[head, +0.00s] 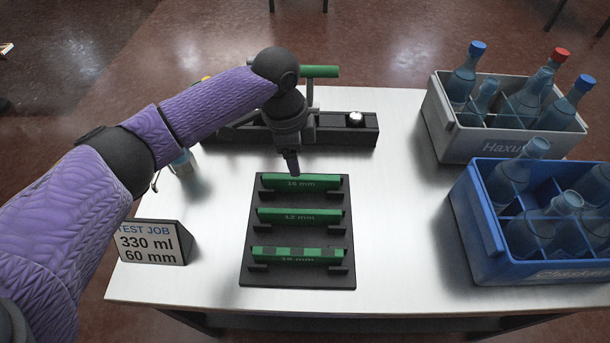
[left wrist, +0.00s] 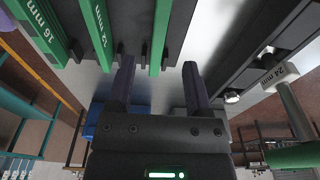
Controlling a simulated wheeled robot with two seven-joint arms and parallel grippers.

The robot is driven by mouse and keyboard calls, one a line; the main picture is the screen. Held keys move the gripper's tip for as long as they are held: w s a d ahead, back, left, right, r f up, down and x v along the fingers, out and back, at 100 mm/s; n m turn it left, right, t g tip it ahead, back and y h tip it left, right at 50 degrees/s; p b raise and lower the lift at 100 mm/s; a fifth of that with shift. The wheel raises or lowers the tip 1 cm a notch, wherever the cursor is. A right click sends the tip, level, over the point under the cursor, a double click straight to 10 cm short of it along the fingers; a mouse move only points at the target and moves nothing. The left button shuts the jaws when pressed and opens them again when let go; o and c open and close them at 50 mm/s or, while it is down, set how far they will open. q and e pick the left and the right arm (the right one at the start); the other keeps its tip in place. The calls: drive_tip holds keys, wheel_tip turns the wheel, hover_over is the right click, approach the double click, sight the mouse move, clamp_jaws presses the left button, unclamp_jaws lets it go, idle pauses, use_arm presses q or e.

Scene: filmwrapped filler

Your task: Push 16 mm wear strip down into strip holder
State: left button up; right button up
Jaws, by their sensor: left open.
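Three green wear strips lie in a black rack: a back strip (head: 275,183), a middle strip (head: 290,216) marked 12 mm, and a front strip (head: 315,253) with dark patches. The back label is small in the head view; the front strip (left wrist: 42,32) seems to read 16 mm in the left wrist view. My left gripper (head: 293,172) is open, pointing down at the back strip. In the left wrist view its fingers (left wrist: 158,68) stand apart, on either side of that strip (left wrist: 160,38). Contact cannot be told. My right gripper is out of view.
A black fixture (head: 365,134) with a round silver knob and a green handle (head: 320,71) stands behind the rack. A grey crate (head: 440,125) and a blue crate (head: 480,232) hold bottles at right. A job sign (head: 150,243) stands front left.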

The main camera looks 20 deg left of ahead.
sight(301, 178)
use_arm(q)
drive_tip(key=f+b, duration=0.1)
drive_tip(key=f, duration=0.1)
drive_tip(key=f+b, duration=0.2)
drive_tip(key=f, duration=0.1)
drive_tip(key=d+f+b, duration=0.1)
drive_tip(key=f, duration=0.1)
drive_tip(key=shift+w+f+b, duration=0.1)
drive_tip(key=shift+f+b, duration=0.15)
drive_tip(key=shift+b, duration=0.1)
drive_tip(key=shift+r, duration=0.3)
drive_tip(key=shift+c, duration=0.3)
clamp_jaws()
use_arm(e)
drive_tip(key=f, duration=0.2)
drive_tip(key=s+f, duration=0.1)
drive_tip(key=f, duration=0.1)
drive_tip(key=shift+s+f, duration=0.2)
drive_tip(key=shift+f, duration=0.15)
